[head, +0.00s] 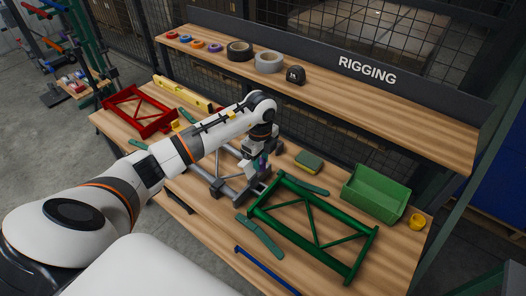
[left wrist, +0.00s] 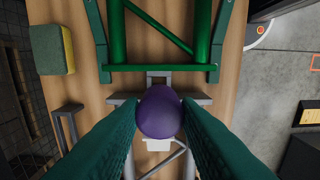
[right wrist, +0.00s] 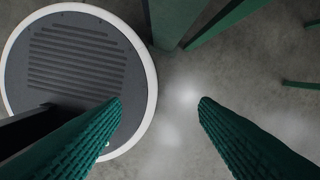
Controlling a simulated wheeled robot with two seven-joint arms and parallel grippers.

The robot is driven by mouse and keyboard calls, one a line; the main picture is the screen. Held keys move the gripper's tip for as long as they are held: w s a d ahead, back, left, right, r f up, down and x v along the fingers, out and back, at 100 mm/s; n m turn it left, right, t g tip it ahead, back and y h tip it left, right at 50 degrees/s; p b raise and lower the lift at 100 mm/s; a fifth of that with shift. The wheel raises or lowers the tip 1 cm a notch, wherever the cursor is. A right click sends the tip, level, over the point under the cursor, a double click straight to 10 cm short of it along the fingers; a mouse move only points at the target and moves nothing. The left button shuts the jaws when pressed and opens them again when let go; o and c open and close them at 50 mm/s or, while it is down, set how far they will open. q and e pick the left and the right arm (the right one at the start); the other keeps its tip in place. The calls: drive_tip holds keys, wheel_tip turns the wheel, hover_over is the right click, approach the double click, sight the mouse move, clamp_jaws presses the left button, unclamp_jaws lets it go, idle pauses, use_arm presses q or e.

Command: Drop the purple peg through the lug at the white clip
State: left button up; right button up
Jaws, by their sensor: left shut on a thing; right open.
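The purple peg (left wrist: 160,112) is between my left gripper's green fingers (left wrist: 160,125), which are shut on it. In the head view the peg (head: 255,164) is small beside the left gripper (head: 259,162), above the grey frame (head: 221,187). In the left wrist view the grey frame (left wrist: 195,98) lies behind the peg, and a white piece, likely the white clip (left wrist: 157,145), shows just below it. The peg hides what is straight beneath it, so I cannot tell whether it meets the lug's hole. My right gripper (right wrist: 160,103) is open and empty, above the floor.
A green frame (head: 317,228) lies right of the grey one, and a red frame (head: 139,110) lies far left. A sponge (head: 309,162), green bin (head: 375,193) and yellow cup (head: 417,222) are at the right. A shelf (head: 330,89) with tape rolls stands behind.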

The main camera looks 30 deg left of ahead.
sight(260, 171)
use_arm(q)
drive_tip(key=shift+w+a+f+b, duration=0.3)
drive_tip(key=shift+a+f, duration=0.2)
drive_tip(key=shift+f, duration=0.4)
drive_tip(key=shift+s+d+f+b, duration=0.15)
drive_tip(key=shift+d+f+b, duration=0.15)
drive_tip(key=shift+f+b, duration=0.45)
drive_tip(key=shift+a+f+b, duration=0.1)
drive_tip(key=shift+f+b, duration=1.4)
drive_tip(key=shift+f, duration=0.15)
wheel_tip(260, 171, down, 3)
drive_tip(key=shift+f+b, duration=0.2)
drive_tip(key=shift+b, duration=0.95)
drive_tip(key=shift+f, duration=0.3)
use_arm(e)
wheel_tip(260, 171, down, 8)
drive_tip(key=a, duration=0.2)
drive_tip(key=shift+w+r, duration=0.15)
drive_tip(key=shift+d, duration=0.15)
